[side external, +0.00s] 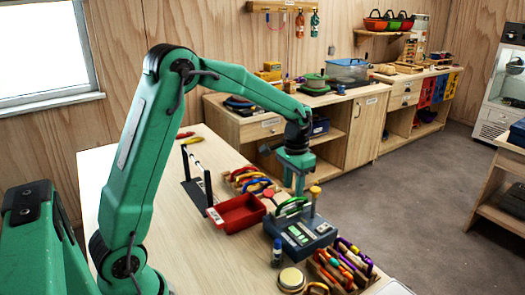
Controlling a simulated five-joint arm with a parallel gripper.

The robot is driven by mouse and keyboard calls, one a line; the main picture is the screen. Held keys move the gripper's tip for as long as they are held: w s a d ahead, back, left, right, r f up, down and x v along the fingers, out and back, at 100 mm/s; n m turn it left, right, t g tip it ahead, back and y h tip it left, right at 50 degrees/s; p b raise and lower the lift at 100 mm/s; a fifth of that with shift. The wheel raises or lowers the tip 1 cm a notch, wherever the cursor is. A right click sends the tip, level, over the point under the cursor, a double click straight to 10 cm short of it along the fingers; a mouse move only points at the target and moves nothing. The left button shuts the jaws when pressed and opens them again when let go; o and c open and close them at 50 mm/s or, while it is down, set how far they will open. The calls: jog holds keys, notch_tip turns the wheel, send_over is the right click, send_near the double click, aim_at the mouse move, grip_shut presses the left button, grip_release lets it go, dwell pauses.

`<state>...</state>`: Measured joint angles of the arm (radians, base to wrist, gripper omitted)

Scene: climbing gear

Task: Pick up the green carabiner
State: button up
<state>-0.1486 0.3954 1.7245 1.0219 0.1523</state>
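A green carabiner (291,203), seen as a curved green loop, sits at the back edge of the grey-blue device with light buttons (303,237). My green gripper (295,188) points down just above and behind this loop. Its two fingers look apart, with nothing seen between them. Whether a fingertip touches the carabiner cannot be told from this view. Other carabiners (250,180) in purple, red, blue and yellow lie in a wooden holder to the left of my gripper.
A red tray (237,213) stands close left of the device. A yellow-topped post (315,192) rises just right of my gripper. A wooden rack of colourful tools (340,266), a small bottle (277,252) and a round tin (291,279) stand in front. The table's left part is mostly clear.

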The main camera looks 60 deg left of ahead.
aim_at(292, 199)
jog(key=shift+f, duration=2.85)
grip_shut()
